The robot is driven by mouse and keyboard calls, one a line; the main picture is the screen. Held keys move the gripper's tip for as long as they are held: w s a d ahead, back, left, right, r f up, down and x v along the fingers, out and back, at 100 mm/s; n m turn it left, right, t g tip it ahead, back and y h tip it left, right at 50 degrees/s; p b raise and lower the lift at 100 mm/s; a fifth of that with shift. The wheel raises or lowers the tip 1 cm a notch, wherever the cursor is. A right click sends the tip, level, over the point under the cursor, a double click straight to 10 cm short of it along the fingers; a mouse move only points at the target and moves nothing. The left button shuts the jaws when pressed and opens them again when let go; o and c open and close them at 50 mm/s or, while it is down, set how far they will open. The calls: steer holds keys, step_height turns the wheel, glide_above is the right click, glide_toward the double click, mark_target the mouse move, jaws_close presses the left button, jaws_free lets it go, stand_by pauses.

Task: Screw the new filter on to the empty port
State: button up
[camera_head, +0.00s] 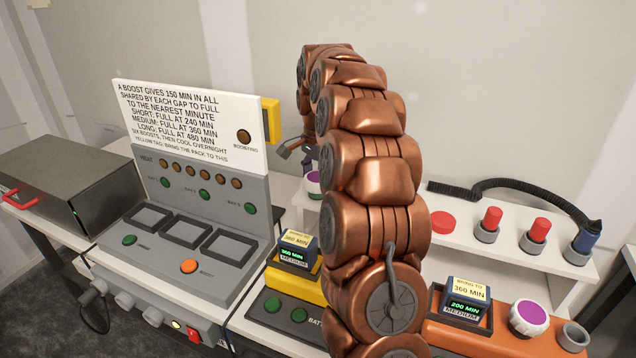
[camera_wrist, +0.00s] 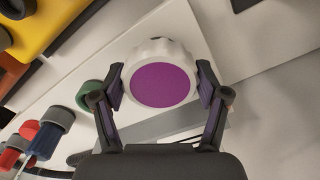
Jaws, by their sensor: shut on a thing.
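My gripper (camera_wrist: 160,72) is shut on a white, ribbed round filter with a purple top (camera_wrist: 162,82), one finger on each side in the wrist view. In the head view my gripper (camera_head: 298,150) is at the back shelf, partly hidden by my arm, with the purple-topped filter (camera_head: 313,182) just below it. Whether this filter touches a port is hidden. A second white filter with a purple top (camera_head: 530,317) stands on the orange tray at the lower right, beside an empty grey ring (camera_head: 573,337).
The white shelf (camera_head: 455,252) holds a red disc (camera_head: 440,222), red-topped parts in grey rings (camera_head: 490,225) and a blue hose end (camera_head: 588,237). A yellow-based battery pack (camera_head: 295,255) and a grey control panel (camera_head: 200,205) stand left. A green ring (camera_wrist: 92,93) shows near my finger.

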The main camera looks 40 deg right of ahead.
mark_target(318, 177)
steer(key=shift+r+p, duration=0.55)
steer(key=shift+r, duration=2.1)
steer(key=shift+s, duration=0.1)
